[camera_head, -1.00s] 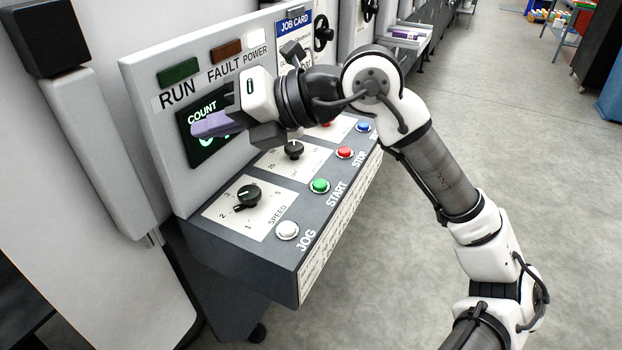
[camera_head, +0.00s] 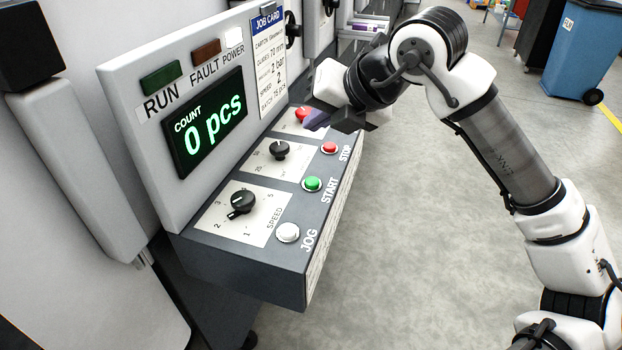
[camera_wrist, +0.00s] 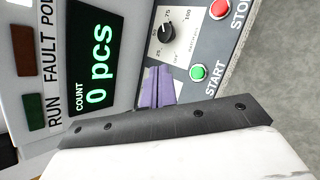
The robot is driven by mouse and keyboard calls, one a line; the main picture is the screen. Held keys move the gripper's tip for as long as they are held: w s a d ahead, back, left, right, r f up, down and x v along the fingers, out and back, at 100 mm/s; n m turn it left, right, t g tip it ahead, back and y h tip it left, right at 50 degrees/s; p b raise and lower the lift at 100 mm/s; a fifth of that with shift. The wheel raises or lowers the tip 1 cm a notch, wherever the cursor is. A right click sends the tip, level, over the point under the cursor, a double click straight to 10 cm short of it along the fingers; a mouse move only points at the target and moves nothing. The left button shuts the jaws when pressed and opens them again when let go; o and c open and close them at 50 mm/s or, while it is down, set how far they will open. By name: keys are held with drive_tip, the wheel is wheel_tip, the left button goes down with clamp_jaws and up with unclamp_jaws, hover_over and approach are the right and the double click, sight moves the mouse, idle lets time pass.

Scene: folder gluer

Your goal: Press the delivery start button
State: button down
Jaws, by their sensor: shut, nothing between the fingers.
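The green START button (camera_head: 313,184) sits in a white ring on the sloped grey console, between the white JOG button (camera_head: 288,232) and the red STOP button (camera_head: 329,147). It also shows in the wrist view (camera_wrist: 197,72), to the right of my fingers. My gripper (camera_head: 318,120) is shut and empty, its purple fingers together (camera_wrist: 157,88). In the head view it hangs over the far part of the console, beyond START and apart from it. The blue button seen earlier is hidden now.
The upright panel carries the count display (camera_head: 206,124), reading 0 pcs, and unlit RUN and FAULT lamps. The SPEED knob (camera_head: 242,203), a second knob (camera_head: 279,150) and a red knob (camera_head: 303,114) stand up from the console. Open floor lies to the right.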

drive_tip(key=shift+f, duration=0.1)
drive_tip(key=b, duration=0.5)
hover_over(316, 184)
wheel_tip(316, 184, down, 8)
drive_tip(key=shift+r, duration=0.1)
drive_tip(key=shift+f, duration=0.45)
drive_tip(key=shift+b, duration=0.4)
idle(1.1)
drive_tip(key=shift+f+b, duration=0.45)
drive_tip(key=shift+b, duration=0.1)
